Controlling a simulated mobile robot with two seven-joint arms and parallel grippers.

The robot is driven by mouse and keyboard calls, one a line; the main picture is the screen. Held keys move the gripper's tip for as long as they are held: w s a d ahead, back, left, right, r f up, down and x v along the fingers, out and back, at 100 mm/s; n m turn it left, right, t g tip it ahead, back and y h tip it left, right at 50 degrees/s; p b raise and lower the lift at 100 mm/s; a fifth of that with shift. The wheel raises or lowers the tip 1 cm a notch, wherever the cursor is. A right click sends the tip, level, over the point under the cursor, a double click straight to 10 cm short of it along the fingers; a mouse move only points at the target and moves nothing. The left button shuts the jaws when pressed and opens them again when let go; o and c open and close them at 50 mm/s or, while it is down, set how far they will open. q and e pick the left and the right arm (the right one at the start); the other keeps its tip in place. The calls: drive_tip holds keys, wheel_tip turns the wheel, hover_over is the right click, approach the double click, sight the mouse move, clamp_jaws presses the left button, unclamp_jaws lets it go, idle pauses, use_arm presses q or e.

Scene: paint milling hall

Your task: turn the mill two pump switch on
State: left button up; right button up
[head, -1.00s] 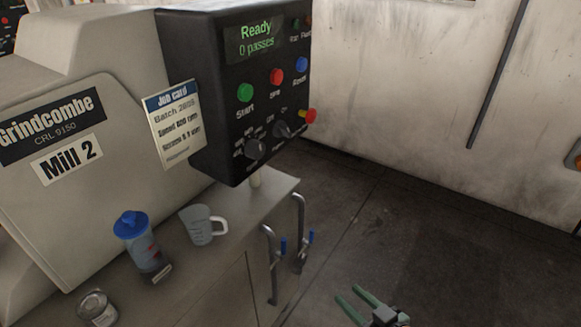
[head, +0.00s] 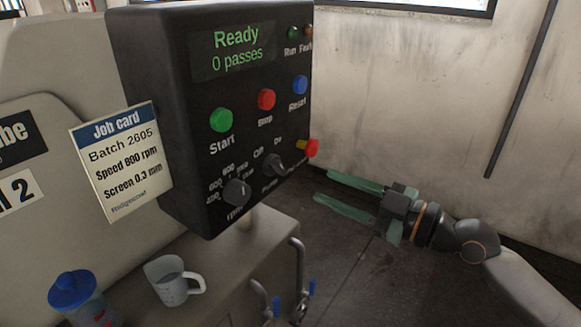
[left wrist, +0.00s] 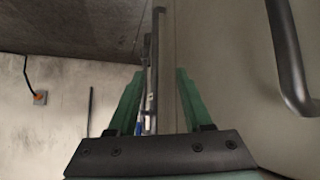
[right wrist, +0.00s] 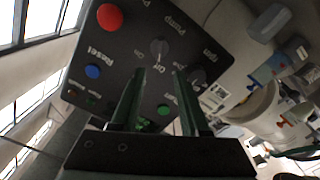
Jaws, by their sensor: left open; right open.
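The pump switch (head: 275,165) is a dark grey knob low on the black control panel (head: 165,60), with "Off" and "On" printed above it. I cannot tell clearly which mark it points to. It also shows in the right wrist view (right wrist: 159,47), just beyond the fingertips. My right gripper (head: 322,186) is open and empty, to the right of the panel, its fingers pointing left towards it. The same gripper shows in the right wrist view (right wrist: 160,72), apart from the knob. My left gripper (left wrist: 158,75) is open and empty beside a pale surface, outside the head view.
An rpm knob (head: 237,192) sits left of the pump switch, and a red-and-yellow button (head: 312,148) to its right. Start (head: 221,120), Stop (head: 266,99) and Reset (head: 300,85) buttons are above. A jug (head: 170,285) and blue-lidded bottle (head: 75,300) stand below.

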sight(282, 168)
drive_tip(key=p+x, duration=0.2)
drive_tip(key=x, duration=0.6)
drive_tip(key=shift+w+a+r, duration=0.1)
drive_tip(key=shift+w+a, duration=0.05)
drive_tip(key=shift+w, duration=0.05)
drive_tip(key=shift+w+a, duration=0.3)
drive_tip(key=shift+a, duration=0.15)
use_arm(q)
drive_tip(key=shift+s+a+r+y, duration=0.15)
drive_tip(key=shift+s+a+r, duration=0.1)
drive_tip(key=shift+a, duration=0.3)
drive_tip(key=shift+s+a+r+y, duration=0.15)
drive_tip(key=shift+s+a, duration=0.1)
drive_tip(key=shift+a, duration=0.25)
use_arm(e)
drive_tip(key=shift+c, duration=0.3)
use_arm(q)
drive_tip(key=shift+w+d+r, duration=0.1)
drive_tip(key=shift+d+r, duration=0.05)
use_arm(e)
clamp_jaws()
